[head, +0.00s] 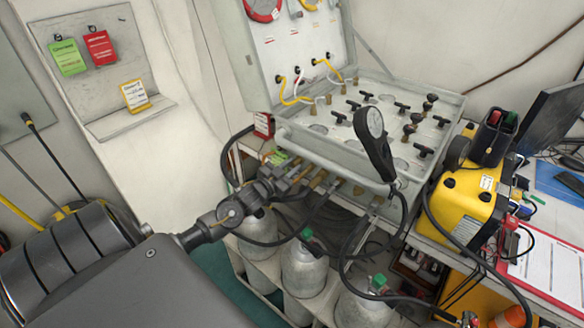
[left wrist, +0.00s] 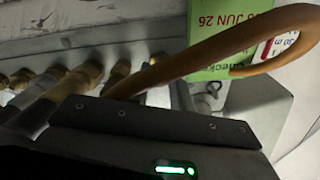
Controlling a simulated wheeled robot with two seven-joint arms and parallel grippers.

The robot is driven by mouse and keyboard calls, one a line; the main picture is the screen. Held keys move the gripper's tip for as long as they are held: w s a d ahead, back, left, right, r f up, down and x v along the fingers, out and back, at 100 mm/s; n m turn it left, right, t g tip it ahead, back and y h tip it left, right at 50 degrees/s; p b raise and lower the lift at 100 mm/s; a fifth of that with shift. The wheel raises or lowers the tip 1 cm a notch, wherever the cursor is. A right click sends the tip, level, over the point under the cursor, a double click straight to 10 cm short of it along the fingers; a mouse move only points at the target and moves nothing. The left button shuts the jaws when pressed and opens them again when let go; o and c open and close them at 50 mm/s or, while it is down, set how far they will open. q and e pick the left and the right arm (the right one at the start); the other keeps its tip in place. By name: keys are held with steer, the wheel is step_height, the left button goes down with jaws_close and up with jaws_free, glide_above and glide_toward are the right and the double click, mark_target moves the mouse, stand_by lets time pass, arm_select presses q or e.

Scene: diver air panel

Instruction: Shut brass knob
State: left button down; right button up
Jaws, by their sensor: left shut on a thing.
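The air panel (head: 335,125) is a grey console with its lid raised. A row of brass fittings sticks out below its front left edge, and they show close up in the left wrist view (left wrist: 88,72). My left gripper (head: 292,180) is at this row and shut on a brass knob there. The jaws hide most of the knob, so its turn position cannot be told. A dark jaw plate (left wrist: 150,122) crosses the left wrist view in front of the fittings. My right gripper is not in view.
A brown loop (left wrist: 220,50) and a green tag (left wrist: 245,40) are close by the left wrist. A black gauge (head: 376,140) with a hose stands at the panel's front. Grey cylinders (head: 304,270) stand below. A yellow unit (head: 465,205) is at the right.

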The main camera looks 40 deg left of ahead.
arm_select(q)
steer(key=m, duration=0.4)
steer(key=shift+m, duration=0.3)
steer(key=shift+r+m, duration=0.1)
steer(key=shift+m, duration=1.9)
steer(key=c, duration=1.5)
jaws_free()
steer(key=shift+s, duration=0.4)
steer(key=s+b, duration=0.1)
steer(key=s, duration=0.9)
steer(key=shift+d+b, duration=0.1)
steer(key=shift+b, duration=0.3)
